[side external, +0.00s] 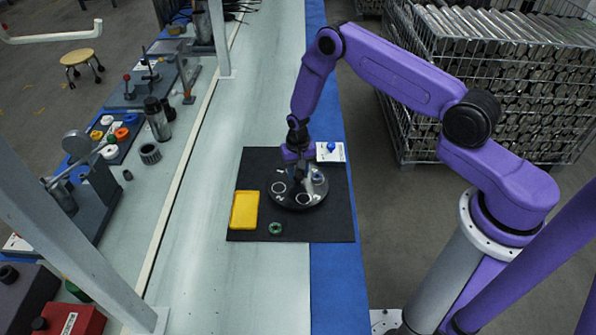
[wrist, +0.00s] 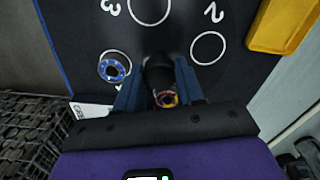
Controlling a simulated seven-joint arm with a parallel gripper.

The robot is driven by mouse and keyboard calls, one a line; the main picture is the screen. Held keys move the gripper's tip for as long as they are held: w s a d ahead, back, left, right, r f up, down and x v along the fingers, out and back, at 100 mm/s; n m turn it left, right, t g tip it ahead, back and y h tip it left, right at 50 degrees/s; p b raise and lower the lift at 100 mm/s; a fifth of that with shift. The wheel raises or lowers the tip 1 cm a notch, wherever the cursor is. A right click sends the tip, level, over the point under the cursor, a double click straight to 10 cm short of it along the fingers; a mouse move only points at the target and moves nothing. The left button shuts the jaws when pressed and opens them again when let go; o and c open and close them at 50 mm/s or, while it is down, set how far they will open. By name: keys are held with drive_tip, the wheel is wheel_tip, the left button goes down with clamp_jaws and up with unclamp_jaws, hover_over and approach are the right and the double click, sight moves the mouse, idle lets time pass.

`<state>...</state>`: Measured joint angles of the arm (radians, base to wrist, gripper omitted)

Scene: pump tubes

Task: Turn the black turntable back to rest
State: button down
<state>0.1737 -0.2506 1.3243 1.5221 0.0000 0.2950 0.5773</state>
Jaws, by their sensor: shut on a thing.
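The black turntable (side external: 294,203) is a round disc on the dark mat, with white rings and numbers on its top. In the wrist view its top (wrist: 178,30) shows the numbers 2 and 3 beside rings. A blue-rimmed round piece (wrist: 113,68) stands on the disc near one ring, left of my fingers. My gripper (wrist: 159,82) points down over the disc and is shut on a dark upright post (wrist: 158,68). A small red and yellow round end (wrist: 167,99) shows between the fingers. In the side view my gripper (side external: 298,168) hides part of the disc.
A yellow tray (side external: 244,210) lies left of the turntable, and a green ring (side external: 275,228) lies in front of it on the black mat (side external: 335,225). A white card (side external: 338,152) with a blue piece lies behind it. A wire basket of metal cylinders (side external: 500,80) stands at right.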

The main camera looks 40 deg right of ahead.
sight(298, 173)
drive_tip(key=shift+n, duration=2.9)
drive_tip(key=c, duration=0.7)
unclamp_jaws()
wheel_tip(298, 173, up, 17)
drive_tip(key=shift+r, duration=0.2)
